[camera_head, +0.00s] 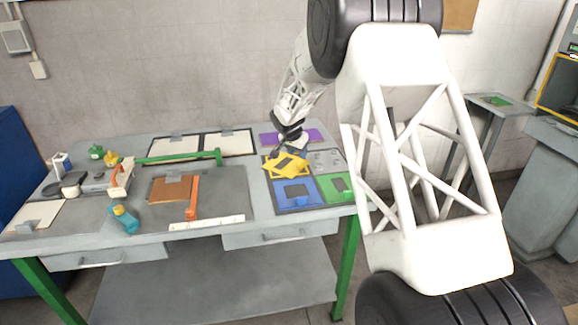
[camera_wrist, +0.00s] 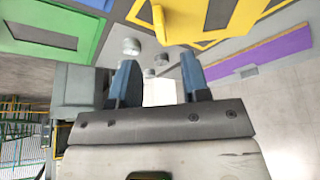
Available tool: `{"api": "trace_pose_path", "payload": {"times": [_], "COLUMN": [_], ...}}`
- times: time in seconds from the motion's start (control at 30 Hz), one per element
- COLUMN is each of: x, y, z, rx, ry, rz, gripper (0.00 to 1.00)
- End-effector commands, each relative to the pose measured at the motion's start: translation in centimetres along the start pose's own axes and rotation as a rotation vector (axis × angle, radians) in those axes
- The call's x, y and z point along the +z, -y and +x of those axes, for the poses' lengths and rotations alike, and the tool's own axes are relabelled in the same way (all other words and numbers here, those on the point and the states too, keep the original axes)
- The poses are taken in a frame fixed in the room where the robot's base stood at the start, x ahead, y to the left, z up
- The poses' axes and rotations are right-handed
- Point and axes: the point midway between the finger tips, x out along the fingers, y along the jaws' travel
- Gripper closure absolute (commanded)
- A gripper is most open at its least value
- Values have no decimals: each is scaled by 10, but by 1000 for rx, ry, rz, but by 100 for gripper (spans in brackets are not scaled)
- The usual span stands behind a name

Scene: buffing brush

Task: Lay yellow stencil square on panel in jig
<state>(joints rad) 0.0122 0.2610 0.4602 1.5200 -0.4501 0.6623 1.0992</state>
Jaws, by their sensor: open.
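In the wrist view, yellow surfaces (camera_wrist: 199,28) and an upright yellow tab (camera_wrist: 159,22) show just beyond the fingers. My gripper (camera_wrist: 158,80) is open with nothing between its two blue fingers. In the head view my gripper (camera_head: 284,149) is right at the stencil's back edge; contact cannot be told. The brown panel (camera_head: 160,190) lies on the grey mat, beside an orange bar (camera_head: 193,199).
The board also has blue (camera_head: 296,201), green (camera_head: 337,188) and purple (camera_head: 305,136) sections, and a grey one with small round pieces. A green bar (camera_head: 170,157) stands behind the panel. White sheets lie at the back.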

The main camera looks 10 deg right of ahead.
Motion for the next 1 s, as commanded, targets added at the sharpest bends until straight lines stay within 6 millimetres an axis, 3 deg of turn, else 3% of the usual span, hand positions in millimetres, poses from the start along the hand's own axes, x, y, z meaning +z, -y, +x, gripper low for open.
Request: {"api": "trace_pose_path", "payload": {"times": [0.3, 0.77, 1.0], "x": [0, 0, 0], "y": [0, 0, 0], "z": [22, 27, 44], "rx": [1, 1, 1], "ry": [1, 0, 1], "rz": [0, -1, -1], "gripper": [57, 57, 57]}}
